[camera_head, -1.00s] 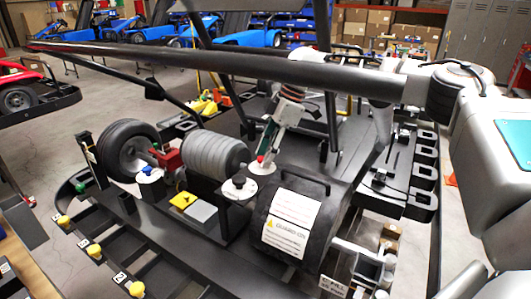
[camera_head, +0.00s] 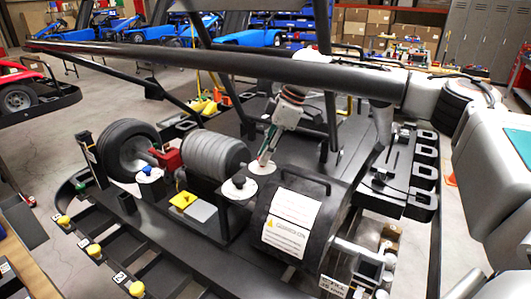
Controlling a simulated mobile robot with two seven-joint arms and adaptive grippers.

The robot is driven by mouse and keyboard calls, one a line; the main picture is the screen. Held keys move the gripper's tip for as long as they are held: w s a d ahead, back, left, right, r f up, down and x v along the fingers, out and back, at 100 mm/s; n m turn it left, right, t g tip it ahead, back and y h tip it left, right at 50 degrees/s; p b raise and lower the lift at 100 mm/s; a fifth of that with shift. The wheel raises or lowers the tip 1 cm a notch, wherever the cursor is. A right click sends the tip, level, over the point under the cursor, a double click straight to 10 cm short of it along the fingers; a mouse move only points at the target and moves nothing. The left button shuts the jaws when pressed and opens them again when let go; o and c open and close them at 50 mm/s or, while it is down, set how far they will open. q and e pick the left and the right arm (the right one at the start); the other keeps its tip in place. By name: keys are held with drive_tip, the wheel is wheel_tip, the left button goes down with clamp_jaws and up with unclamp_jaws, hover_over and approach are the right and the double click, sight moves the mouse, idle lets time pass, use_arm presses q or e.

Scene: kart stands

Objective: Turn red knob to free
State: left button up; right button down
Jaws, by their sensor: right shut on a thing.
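My right gripper (camera_head: 265,157) reaches down from the upper right to a round white dial plate (camera_head: 263,168) on the kart stand. Its fingertips are together at the plate's centre, shut on the red knob. The knob is hidden by the fingers now, and I cannot read its setting or any marking on the plate. My left gripper is not in view.
A black knob on a white plate (camera_head: 239,186) stands just in front and left. A blue knob (camera_head: 150,171) is farther left, beside a grey ribbed cylinder (camera_head: 215,155). A black guard (camera_head: 318,205) with white labels is close on the right. A long dark bar (camera_head: 250,68) crosses above.

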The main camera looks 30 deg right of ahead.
drive_tip(key=m+t+h, duration=0.1)
drive_tip(key=m, duration=0.2)
drive_tip(key=m+t, duration=0.1)
drive_tip(key=m, duration=0.2)
drive_tip(key=shift+s+a+h, duration=0.15)
drive_tip(key=shift+a+h, duration=0.05)
drive_tip(key=shift+h, duration=0.2)
drive_tip(key=m+h, duration=0.1)
drive_tip(key=m, duration=0.2)
drive_tip(key=m+h, duration=0.1)
drive_tip(key=m, duration=0.3)
drive_tip(key=shift+a+t, duration=0.2)
drive_tip(key=shift+t, duration=0.1)
drive_tip(key=shift+m+h, duration=0.3)
drive_tip(key=c, duration=1.8)
unclamp_jaws()
drive_tip(key=v, duration=1.2)
